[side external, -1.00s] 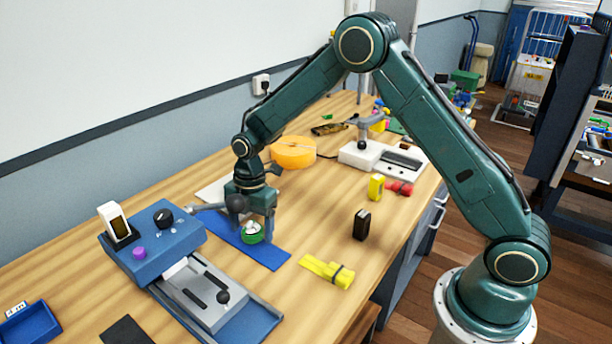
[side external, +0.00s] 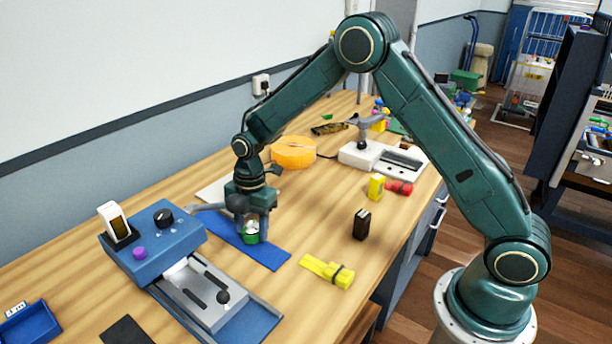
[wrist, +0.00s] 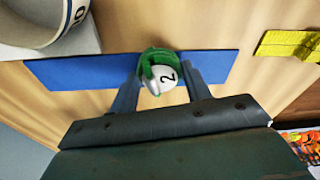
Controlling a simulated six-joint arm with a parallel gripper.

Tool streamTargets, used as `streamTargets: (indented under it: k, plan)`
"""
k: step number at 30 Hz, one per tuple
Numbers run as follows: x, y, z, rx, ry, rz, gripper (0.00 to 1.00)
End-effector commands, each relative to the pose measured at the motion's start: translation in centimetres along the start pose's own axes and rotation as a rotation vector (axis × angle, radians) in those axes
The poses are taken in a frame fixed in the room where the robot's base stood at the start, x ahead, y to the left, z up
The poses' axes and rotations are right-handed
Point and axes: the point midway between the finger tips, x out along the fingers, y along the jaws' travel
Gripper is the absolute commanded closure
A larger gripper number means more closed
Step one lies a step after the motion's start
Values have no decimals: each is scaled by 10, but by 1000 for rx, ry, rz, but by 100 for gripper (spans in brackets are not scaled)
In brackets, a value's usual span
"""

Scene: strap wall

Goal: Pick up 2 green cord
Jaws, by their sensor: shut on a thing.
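The green cord (wrist: 160,71) is a bundle with a white tag marked 2, seen in the wrist view between my gripper's fingers. In the side view the green cord (side external: 251,236) shows low between the fingers, over the blue mat (side external: 268,253). My gripper (side external: 255,230) points down and is shut on the green cord; it also shows in the wrist view (wrist: 160,85). I cannot tell whether the cord still touches the mat (wrist: 85,70).
A blue machine (side external: 155,243) with knobs and a grey slide stands left of my gripper. A yellow strap (side external: 327,271) and a black block (side external: 361,224) lie to the right. An orange round container (side external: 293,152) is behind. Bare wood lies between them.

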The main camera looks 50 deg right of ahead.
Motion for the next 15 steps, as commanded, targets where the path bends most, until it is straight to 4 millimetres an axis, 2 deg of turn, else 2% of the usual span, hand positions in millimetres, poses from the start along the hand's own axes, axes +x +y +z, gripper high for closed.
streamTargets:
  k: [8, 15]
  plan:
    - [-13, 1, -2, 0, 0, 3, 75]
    - [-47, 1, -5, 1, -1, 5, 75]
